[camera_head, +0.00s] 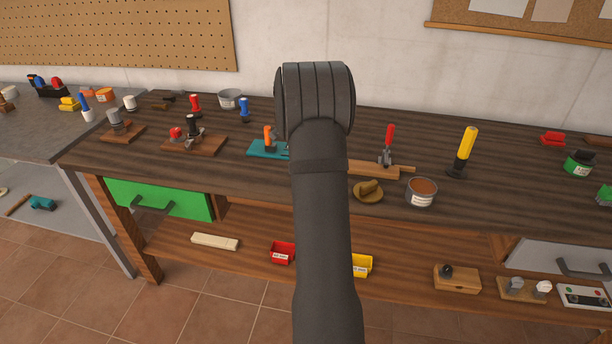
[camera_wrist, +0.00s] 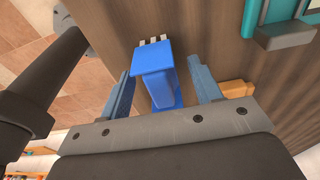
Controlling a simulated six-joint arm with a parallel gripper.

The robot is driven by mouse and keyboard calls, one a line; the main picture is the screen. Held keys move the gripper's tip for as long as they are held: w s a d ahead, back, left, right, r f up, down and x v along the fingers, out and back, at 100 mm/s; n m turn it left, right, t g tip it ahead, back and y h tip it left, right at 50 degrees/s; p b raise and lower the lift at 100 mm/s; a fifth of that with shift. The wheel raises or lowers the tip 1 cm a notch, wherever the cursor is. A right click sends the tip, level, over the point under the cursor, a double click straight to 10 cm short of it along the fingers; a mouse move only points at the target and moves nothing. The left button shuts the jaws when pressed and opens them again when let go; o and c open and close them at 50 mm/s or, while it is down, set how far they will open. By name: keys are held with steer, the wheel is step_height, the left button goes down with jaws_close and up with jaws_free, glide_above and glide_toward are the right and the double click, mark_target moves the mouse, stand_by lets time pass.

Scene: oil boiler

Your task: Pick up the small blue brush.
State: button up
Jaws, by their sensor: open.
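The small blue brush (camera_wrist: 160,85) is in the wrist view, a blue block-like body with pale tips at its far end. It lies between the two blue-grey fingers of my gripper (camera_wrist: 162,66). The fingers are apart, one on each side of the brush, with a visible gap at the right; I cannot tell whether the left finger touches it. Behind it is the dark wooden bench top. In the head view my dark arm covers the middle of the bench, and neither my gripper nor this brush can be made out there.
A teal board (camera_head: 258,149) with an orange-handled tool is left of my arm. A wooden board with a red-handled clamp (camera_head: 388,148) and a brown-filled can (camera_head: 421,191) are to the right. A yellow-handled tool (camera_head: 463,150) stands farther right. Bench top (camera_head: 500,190) around it is clear.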

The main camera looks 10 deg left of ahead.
steer(key=c, duration=1.1)
steer(key=shift+r, duration=0.55)
steer(key=r, duration=0.2)
steer(key=d+r, duration=0.1)
steer(key=shift+s+r, duration=0.1)
steer(key=shift+r, duration=0.25)
steer(key=s+d+r, duration=0.3)
steer(key=d+r, duration=0.3)
steer(key=d, duration=0.4)
steer(key=shift+d+r, duration=0.1)
